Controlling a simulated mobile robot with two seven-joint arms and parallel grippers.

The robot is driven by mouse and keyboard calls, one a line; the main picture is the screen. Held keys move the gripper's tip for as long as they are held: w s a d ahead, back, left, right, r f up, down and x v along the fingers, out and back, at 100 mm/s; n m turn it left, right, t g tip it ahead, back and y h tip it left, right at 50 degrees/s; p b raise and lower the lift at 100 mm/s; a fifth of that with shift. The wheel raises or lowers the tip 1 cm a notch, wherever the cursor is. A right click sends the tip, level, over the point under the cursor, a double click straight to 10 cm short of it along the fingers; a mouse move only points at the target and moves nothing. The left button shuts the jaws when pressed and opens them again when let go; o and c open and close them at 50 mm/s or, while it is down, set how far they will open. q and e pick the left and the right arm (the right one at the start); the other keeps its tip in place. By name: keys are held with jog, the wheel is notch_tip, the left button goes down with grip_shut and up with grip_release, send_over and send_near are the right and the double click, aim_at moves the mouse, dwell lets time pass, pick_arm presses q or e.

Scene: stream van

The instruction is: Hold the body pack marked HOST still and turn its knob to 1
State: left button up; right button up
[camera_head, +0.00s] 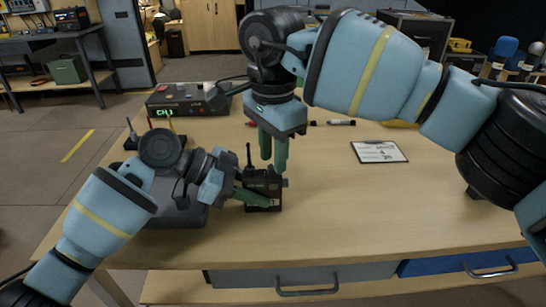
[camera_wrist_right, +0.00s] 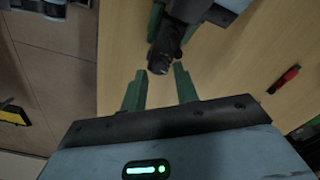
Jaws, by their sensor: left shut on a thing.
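A small dark body pack (camera_head: 263,187) with a short antenna stands upright on the wooden table. No HOST marking is readable on it. My left gripper (camera_head: 256,191) is shut on the pack, with its green fingers on either side. My right gripper (camera_head: 273,160) points down just above and behind the pack, its fingers apart and empty. In the right wrist view, the pack's dark top with a round knob (camera_wrist_right: 160,62) shows just beyond the open fingertips (camera_wrist_right: 157,78). The knob's setting cannot be read.
A receiver (camera_head: 187,100) with a green display stands at the back left. A dark case (camera_head: 178,212) lies left of the pack, under my left arm. A clipboard (camera_head: 378,152) and markers (camera_head: 340,122) lie to the right. The right front of the table is clear.

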jog(key=shift+f, duration=0.8)
jog(key=m, duration=1.2)
jog(key=shift+m, duration=0.4)
jog(key=c, duration=0.6)
jog(key=shift+n, duration=1.4)
